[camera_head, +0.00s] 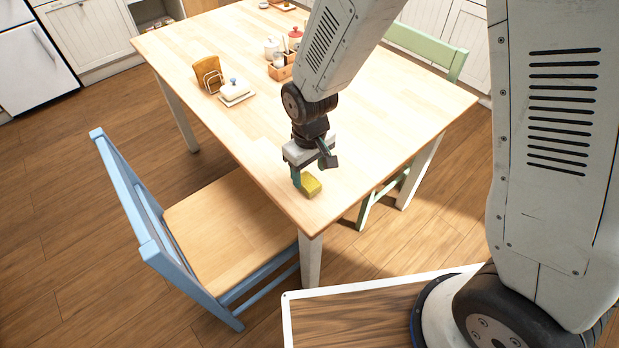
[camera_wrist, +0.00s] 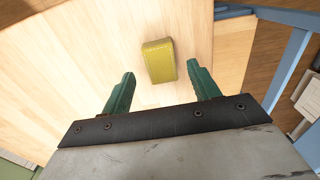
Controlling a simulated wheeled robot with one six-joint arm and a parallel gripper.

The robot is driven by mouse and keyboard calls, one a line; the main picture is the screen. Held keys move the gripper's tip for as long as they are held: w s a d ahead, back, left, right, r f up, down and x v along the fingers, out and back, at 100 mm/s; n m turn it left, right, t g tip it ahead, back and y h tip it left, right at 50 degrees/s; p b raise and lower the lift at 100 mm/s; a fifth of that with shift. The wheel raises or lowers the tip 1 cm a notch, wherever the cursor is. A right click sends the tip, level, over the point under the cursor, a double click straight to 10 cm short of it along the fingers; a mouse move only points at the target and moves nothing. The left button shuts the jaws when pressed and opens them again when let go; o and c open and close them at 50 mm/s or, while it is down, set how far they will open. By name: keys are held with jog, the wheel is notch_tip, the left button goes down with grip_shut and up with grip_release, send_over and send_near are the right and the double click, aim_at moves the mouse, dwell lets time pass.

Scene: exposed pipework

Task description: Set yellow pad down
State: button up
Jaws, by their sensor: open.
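The yellow pad (camera_head: 311,185) lies on the wooden table (camera_head: 365,135) near its front corner. My gripper (camera_head: 304,178) is just above the tabletop at the pad. In the wrist view the pad (camera_wrist: 158,61) is a rounded yellow block in front of the gripper (camera_wrist: 161,86). The two green fingers are spread apart, with the pad ahead of their tips and between their lines. I see no finger touching it. Part of the pad is hidden behind the gripper in the head view.
A toast rack (camera_head: 209,76), a butter dish (camera_head: 236,91) and a wooden condiment caddy (camera_head: 281,70) stand further back on the table. A blue chair (camera_head: 225,235) is at the left side, a green chair (camera_head: 430,48) at the far right. The tabletop around the pad is clear.

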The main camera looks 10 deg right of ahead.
aim_at(309, 182)
notch_tip(309, 182, up, 8)
jog(key=s+d+r+m, duration=0.2)
jog(key=d+r, duration=0.5)
jog(key=r, duration=0.2)
jog(key=s+d+r+m, duration=0.2)
jog(key=s+d+r, duration=0.3)
jog(key=s+d, duration=0.2)
jog(key=s+d+r+m+t, duration=0.1)
jog(key=s+d+r, duration=0.4)
jog(key=s, duration=0.5)
jog(key=shift+s+d+m, duration=0.25)
jog(key=shift+d+m, duration=0.6)
jog(key=shift+m, duration=0.05)
jog(key=shift+r, duration=0.1)
